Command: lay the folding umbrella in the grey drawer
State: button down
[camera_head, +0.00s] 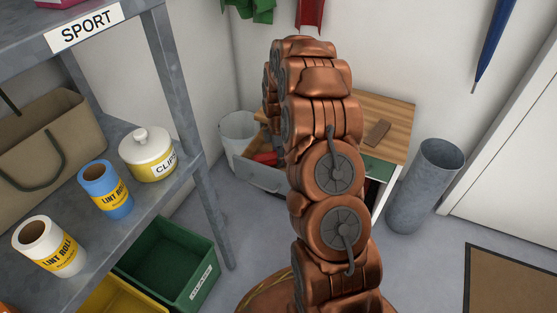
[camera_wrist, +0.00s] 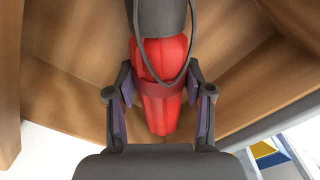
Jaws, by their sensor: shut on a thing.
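The folding umbrella (camera_wrist: 160,75) is red with a dark handle and a thin wrist loop. In the wrist view it lies between the two fingers of my gripper (camera_wrist: 161,108), which is shut on it. Brown wood shows behind it; whether it touches that wood I cannot tell. In the head view my arm hides the gripper, and a small red part (camera_head: 265,158) shows at the grey drawer. The grey drawer (camera_head: 258,178) is pulled out at the left of the wood-topped cabinet (camera_head: 392,108); my arm covers much of it.
A pale bin (camera_head: 238,127) stands close left of the drawer. A grey metal cylinder bin (camera_head: 425,185) stands right of the cabinet. A metal shelf (camera_head: 205,205) with lint rollers and a pot fills the left; a green crate (camera_head: 170,260) sits below.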

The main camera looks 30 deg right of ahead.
jog(key=shift+f, duration=0.75)
jog(key=shift+c, duration=2.2)
grip_release()
